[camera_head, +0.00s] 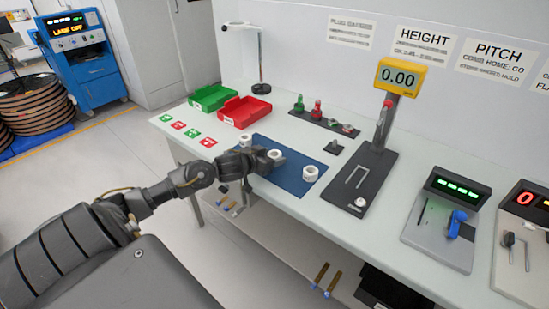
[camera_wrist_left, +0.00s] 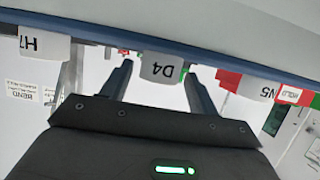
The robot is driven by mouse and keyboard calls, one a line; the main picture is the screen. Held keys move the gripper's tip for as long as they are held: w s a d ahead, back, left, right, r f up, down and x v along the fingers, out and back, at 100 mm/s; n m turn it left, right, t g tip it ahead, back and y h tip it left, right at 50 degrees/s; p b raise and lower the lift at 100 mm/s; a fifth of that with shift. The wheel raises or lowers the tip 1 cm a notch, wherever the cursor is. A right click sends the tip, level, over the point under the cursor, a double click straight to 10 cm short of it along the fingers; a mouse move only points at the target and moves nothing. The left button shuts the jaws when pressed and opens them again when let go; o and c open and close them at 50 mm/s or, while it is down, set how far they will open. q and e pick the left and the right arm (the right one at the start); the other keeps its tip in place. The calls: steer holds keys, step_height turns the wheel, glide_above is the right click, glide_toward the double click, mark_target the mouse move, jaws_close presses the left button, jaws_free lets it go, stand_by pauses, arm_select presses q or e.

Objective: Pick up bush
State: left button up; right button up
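Three white, ring-like bushes stand on the blue mat (camera_head: 290,184). The middle bush, marked D4 (camera_wrist_left: 162,68), is at my left gripper (camera_head: 265,157) in the head view (camera_head: 276,154). In the left wrist view, which looks upside down, my open left fingers stand on either side of D4, with small gaps showing. The bush marked H7 (camera_wrist_left: 45,46) and the one marked N5 (camera_wrist_left: 258,88) stand to its sides. In the head view the other two bushes are at the far left (camera_head: 245,141) and near right (camera_head: 310,174) of the mat. My right gripper is out of view.
A green tray (camera_head: 211,97) and a red tray (camera_head: 244,112) stand at the back left of the white table. A height gauge (camera_head: 362,178) with a yellow display stands right of the mat. Test fixtures (camera_head: 447,222) stand farther right.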

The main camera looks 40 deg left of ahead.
arm_select(q)
steer(key=c, duration=0.8)
steer(key=shift+c, duration=0.2)
steer(key=shift+r, duration=0.1)
steer(key=shift+r, duration=0.25)
step_height(320, 180, up, 2)
steer(key=shift+r, duration=0.1)
steer(key=s+d+r+p, duration=0.3)
steer(key=s+d+r, duration=0.1)
steer(key=s+r, duration=0.6)
steer(key=s, duration=0.3)
steer(key=shift+s, duration=0.2)
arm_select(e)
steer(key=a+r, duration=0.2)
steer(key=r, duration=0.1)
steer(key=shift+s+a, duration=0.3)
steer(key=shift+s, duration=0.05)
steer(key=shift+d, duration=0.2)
